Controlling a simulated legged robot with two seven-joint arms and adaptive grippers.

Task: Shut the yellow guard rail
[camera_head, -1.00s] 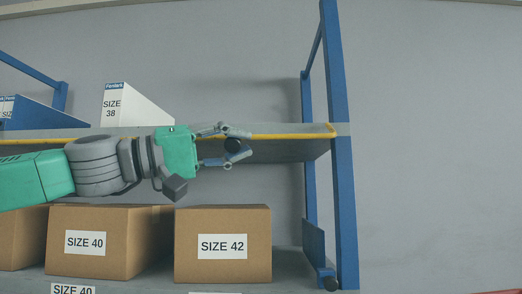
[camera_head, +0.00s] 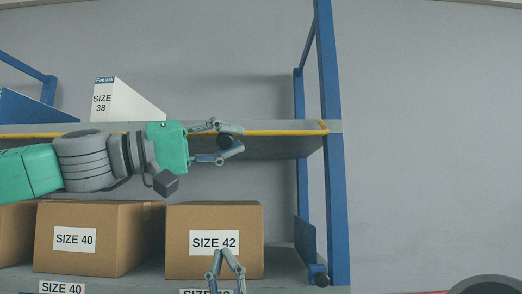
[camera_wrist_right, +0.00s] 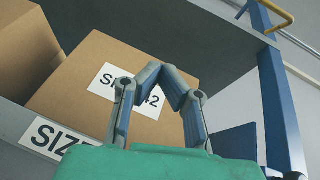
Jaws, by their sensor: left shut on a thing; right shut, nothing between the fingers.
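The yellow guard rail (camera_head: 275,133) runs along the front edge of the upper shelf in the head view. A yellow tube (camera_wrist_right: 280,23) also shows at the top right of the right wrist view. My left gripper (camera_head: 236,138) is in front of the shelf edge, its fingers closed around a dark round part (camera_head: 224,142) just below the rail's line. Whether that part belongs to the rail cannot be told. My right gripper (camera_head: 226,252) is low in the head view, shut and empty, in front of the SIZE 42 box. Its fingers also show in the wrist view (camera_wrist_right: 165,72).
The SIZE 42 box (camera_head: 185,255) and SIZE 40 box (camera_head: 90,215) stand on the lower shelf. A SIZE 38 white holder (camera_head: 125,103) is on the upper shelf. Blue posts (camera_head: 333,200) stand at right, with bare wall (camera_head: 430,150) beyond.

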